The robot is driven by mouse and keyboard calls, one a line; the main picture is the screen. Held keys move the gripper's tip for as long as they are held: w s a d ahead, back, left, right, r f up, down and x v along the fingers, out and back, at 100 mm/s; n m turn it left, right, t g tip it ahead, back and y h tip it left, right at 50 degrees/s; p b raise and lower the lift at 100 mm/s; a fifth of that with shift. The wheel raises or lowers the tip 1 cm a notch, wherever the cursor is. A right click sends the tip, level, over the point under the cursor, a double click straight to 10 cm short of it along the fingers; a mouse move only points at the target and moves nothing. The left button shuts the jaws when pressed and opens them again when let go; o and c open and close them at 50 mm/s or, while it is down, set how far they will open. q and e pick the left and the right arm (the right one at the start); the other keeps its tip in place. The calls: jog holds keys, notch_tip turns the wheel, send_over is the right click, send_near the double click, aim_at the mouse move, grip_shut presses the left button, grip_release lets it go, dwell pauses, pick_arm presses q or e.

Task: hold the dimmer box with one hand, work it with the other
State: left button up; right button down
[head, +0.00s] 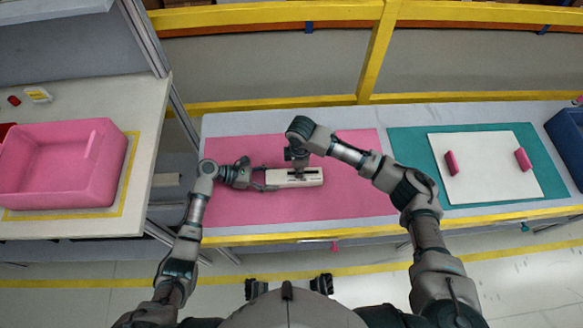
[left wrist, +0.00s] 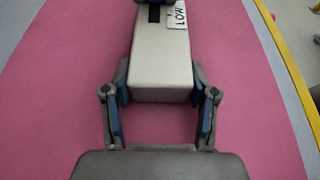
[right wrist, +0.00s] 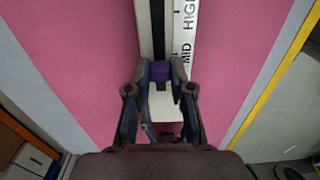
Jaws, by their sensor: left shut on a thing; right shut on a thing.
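The dimmer box (head: 313,177) is a long cream block with a dark slot, lying on the pink mat. My left gripper (head: 262,187) is shut on its left end; the left wrist view shows the fingers (left wrist: 160,85) on both sides of the box (left wrist: 161,62), near the word LOW. My right gripper (head: 297,163) reaches down onto the box from above. In the right wrist view its fingers (right wrist: 161,85) are shut on the purple slider knob (right wrist: 161,71) in the slot. MID and HIGH show beyond the knob; LOW is hidden there.
The pink mat (head: 350,203) is otherwise clear. To the right, a teal mat (head: 408,147) carries a white board (head: 486,185) with two red-pink pieces. A pink bin (head: 65,190) stands on the left table. A blue bin (head: 572,135) is at the far right.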

pick_arm(q)
jog(key=shift+s+f, duration=0.15)
jog(key=shift+f, duration=0.05)
pick_arm(e)
jog(key=shift+d, duration=0.8)
jog(key=c, duration=1)
grip_release()
jog(key=shift+a, duration=0.1)
notch_tip(320, 180, up, 12)
